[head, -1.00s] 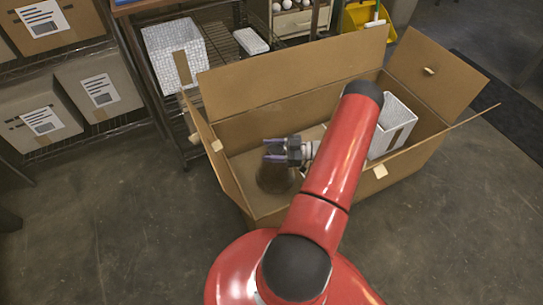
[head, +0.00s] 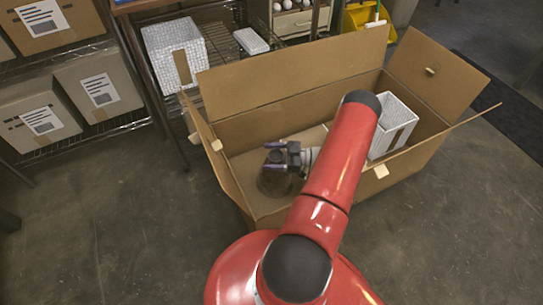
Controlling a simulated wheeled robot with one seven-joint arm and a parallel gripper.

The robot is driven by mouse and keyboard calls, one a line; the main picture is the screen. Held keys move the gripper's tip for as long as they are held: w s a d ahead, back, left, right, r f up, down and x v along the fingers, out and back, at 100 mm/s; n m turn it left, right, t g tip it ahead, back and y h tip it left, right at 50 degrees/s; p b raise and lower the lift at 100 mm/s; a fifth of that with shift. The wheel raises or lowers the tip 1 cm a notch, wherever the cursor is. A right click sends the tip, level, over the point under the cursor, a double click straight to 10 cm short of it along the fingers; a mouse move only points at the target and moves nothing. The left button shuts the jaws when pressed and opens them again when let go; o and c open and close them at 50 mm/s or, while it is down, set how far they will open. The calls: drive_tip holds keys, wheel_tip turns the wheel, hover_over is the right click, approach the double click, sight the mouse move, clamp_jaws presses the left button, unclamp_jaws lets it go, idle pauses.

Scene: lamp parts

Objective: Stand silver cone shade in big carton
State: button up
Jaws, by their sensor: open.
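The big carton (head: 240,166) stands open on the floor with its flaps spread out. The cone shade (head: 272,184) looks dark grey-brown in this light and stands in the left part of the carton, wide end down as far as I can see. My gripper (head: 271,157) is open at the shade's narrow top, one finger on the far side and one on the near side. I cannot tell if the fingers touch it. The gripper and arm hide part of the shade's right side.
A white textured box (head: 385,140) stands in the right part of the carton. The carton's tall back flap (head: 290,72) and left flap rise around the gripper. A wire rack behind holds another white textured box (head: 160,45). Shelved cartons (head: 100,90) stand at left.

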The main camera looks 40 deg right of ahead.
drive_tip(key=shift+r, duration=0.1)
drive_tip(key=shift+s+d, duration=0.1)
drive_tip(key=shift+d, duration=0.05)
drive_tip(key=v, duration=1.1)
drive_tip(key=shift+s+d+b, duration=0.25)
drive_tip(key=shift+b, duration=0.15)
